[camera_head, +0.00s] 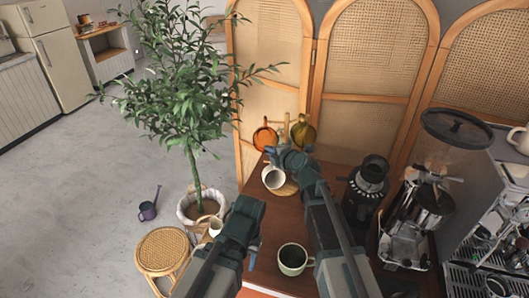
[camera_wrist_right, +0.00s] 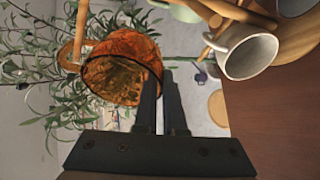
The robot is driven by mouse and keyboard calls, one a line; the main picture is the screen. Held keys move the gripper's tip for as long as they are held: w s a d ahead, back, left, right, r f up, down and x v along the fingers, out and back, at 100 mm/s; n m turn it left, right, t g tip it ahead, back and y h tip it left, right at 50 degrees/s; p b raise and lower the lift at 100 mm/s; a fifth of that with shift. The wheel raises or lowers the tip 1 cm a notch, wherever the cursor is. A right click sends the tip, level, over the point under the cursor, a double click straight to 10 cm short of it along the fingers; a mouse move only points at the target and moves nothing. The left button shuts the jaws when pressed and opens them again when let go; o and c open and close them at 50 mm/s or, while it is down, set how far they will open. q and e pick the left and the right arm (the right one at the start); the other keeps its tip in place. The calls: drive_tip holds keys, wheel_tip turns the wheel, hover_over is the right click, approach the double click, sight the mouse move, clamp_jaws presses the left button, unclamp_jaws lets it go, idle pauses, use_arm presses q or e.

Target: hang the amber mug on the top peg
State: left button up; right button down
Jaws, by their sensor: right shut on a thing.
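The amber mug (camera_head: 264,138) is up beside the wooden mug tree (camera_head: 287,125), on its left in the head view. In the right wrist view the amber mug (camera_wrist_right: 122,68) is tilted, and the right gripper (camera_wrist_right: 160,80) is shut on its rim. In the head view the right gripper (camera_head: 284,155) is just below and right of it. The tree's pegs (camera_wrist_right: 215,42) show near a white mug. A wooden rod crosses near the amber handle (camera_wrist_right: 68,55); I cannot tell whether it passes through. My left gripper (camera_head: 245,218) is low at the table's left; its jaws are unclear.
A white mug (camera_head: 274,178) and an olive mug (camera_head: 303,134) are at the tree. A green mug (camera_head: 293,258) stands at the table front. A black grinder (camera_head: 367,185) and coffee machine (camera_head: 495,225) are on the right. A plant (camera_head: 190,105) and screen (camera_head: 370,50) stand behind.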

use_arm(q)
drive_tip(key=shift+f, duration=0.25)
drive_tip(key=shift+f+b, duration=0.2)
drive_tip(key=shift+b, duration=0.2)
use_arm(e)
drive_tip(key=shift+d+f, duration=0.25)
drive_tip(key=shift+d, duration=0.25)
drive_tip(key=shift+d+f, duration=0.2)
drive_tip(key=shift+d, duration=0.25)
drive_tip(key=c, duration=0.9)
unclamp_jaws()
use_arm(q)
wheel_tip(320, 180, up, 5)
drive_tip(key=p, duration=0.5)
drive_tip(key=shift+r, duration=0.15)
use_arm(e)
drive_tip(key=v, duration=1.3)
drive_tip(key=shift+s+d+r, duration=0.15)
drive_tip(key=shift+s+r, duration=0.05)
drive_tip(key=shift+s, duration=0.1)
